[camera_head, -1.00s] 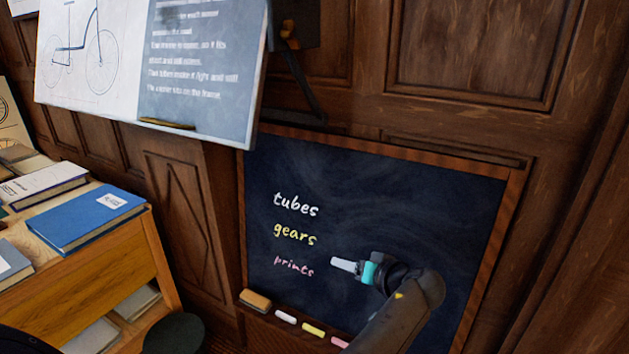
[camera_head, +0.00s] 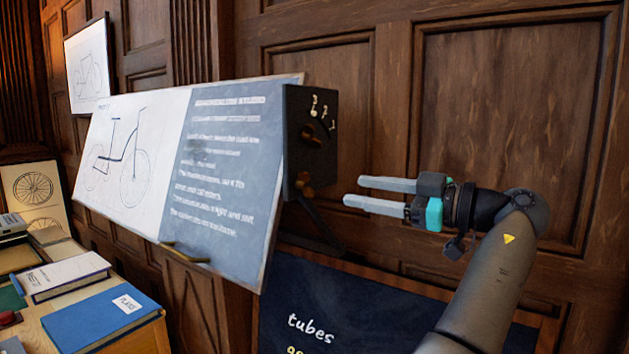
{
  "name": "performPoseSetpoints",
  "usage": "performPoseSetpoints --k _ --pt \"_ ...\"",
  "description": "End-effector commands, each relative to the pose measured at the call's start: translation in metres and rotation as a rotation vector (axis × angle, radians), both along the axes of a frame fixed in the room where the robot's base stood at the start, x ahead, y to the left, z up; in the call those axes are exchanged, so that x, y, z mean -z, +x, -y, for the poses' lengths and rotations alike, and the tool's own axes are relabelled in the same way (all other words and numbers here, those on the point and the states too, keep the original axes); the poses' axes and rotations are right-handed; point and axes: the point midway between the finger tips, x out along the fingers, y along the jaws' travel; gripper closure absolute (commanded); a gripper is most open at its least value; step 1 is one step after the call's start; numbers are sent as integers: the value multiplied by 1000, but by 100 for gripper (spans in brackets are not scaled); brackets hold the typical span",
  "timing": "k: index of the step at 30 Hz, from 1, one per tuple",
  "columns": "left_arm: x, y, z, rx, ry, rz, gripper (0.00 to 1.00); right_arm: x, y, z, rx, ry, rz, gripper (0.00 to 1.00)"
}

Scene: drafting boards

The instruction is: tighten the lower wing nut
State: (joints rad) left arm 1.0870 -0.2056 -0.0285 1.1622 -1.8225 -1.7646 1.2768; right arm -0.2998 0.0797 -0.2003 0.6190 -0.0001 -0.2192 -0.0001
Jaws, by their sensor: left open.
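The drafting board (camera_head: 265,215) hangs tilted on the wall, with a dark bracket plate (camera_head: 293,150) at its right edge. A small brass piece, seemingly the lower wing nut (camera_head: 304,181), sits low on the plate. A darker knob, seemingly the upper wing nut (camera_head: 311,138), sits above it. Whether either is tight cannot be told.
A dark strut (camera_head: 318,225) runs below the plate. A framed chalkboard (camera_head: 350,303) hangs under the gripper. A desk with a blue book (camera_head: 98,318) and a white book (camera_head: 62,274) stands lower left. The wood panelling right of the plate is bare.

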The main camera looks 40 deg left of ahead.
Motion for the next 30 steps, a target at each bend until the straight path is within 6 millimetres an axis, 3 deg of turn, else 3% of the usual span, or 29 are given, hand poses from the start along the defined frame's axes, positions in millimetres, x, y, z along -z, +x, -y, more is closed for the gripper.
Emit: performPoseSetpoints --k 9,15,28,30 --pt "-1 -8 -69 -2 -1 -2 46 -12 0 0 0 0 0 50" --pt "-1 -11 -96 1 -1 -2 46 -16 0 0 0 0 0 50" --pt "0 -12 -106 2 0 -2 46 -17 0 0 1 0 0 50" --pt "0 -12 -106 2 0 -2 53 -17 0 0 1 0 0 50"
